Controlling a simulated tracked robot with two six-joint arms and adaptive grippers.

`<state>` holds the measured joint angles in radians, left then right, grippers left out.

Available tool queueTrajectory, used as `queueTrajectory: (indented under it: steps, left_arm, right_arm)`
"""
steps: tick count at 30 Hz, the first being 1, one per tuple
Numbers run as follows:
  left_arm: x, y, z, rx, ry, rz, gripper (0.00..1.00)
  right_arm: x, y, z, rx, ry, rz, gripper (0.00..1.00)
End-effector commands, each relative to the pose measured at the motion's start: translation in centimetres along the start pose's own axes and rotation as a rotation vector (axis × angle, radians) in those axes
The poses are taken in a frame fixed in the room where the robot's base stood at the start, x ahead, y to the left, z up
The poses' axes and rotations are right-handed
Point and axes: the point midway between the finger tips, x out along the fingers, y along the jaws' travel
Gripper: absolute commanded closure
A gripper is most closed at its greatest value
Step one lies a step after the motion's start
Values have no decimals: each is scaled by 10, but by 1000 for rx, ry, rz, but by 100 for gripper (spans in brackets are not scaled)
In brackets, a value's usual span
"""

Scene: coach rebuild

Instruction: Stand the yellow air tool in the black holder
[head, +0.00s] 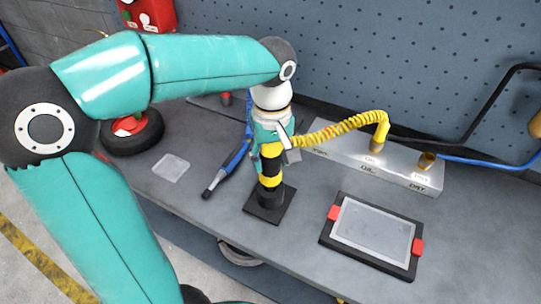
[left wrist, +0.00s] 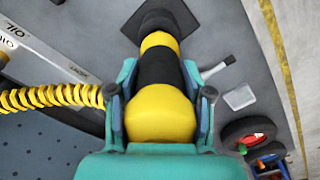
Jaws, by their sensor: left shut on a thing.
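The yellow air tool (head: 270,181), with black bands, stands upright in my left gripper (head: 272,138) in the head view. The left wrist view also shows the tool (left wrist: 160,112) between the fingers of my left gripper (left wrist: 161,92), which is shut on it. The black holder (head: 285,208) has a square base on the bench directly below the tool. The tool's lower end meets the holder's round collar; I cannot tell how deep it sits. The holder's plate also shows in the left wrist view (left wrist: 188,14). My right gripper is in neither view.
A yellow coiled hose (head: 340,128) runs from the tool to a grey labelled block (head: 395,168) at the back. A black-framed tray (head: 330,242) with red clips lies right of the holder. A blue-handled brush (head: 235,157), a clear lid (head: 171,168) and a wheel (head: 120,140) lie left.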

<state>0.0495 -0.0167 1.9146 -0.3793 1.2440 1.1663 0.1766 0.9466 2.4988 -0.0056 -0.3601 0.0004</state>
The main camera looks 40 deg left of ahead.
Motion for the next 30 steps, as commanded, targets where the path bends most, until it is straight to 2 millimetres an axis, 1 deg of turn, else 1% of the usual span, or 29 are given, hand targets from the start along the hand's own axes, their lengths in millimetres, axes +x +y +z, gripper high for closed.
queueTrajectory:
  steps: [30]
  left_arm:
    - [23,0,0,-1,2,3,98]
  right_arm:
    - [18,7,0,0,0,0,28]
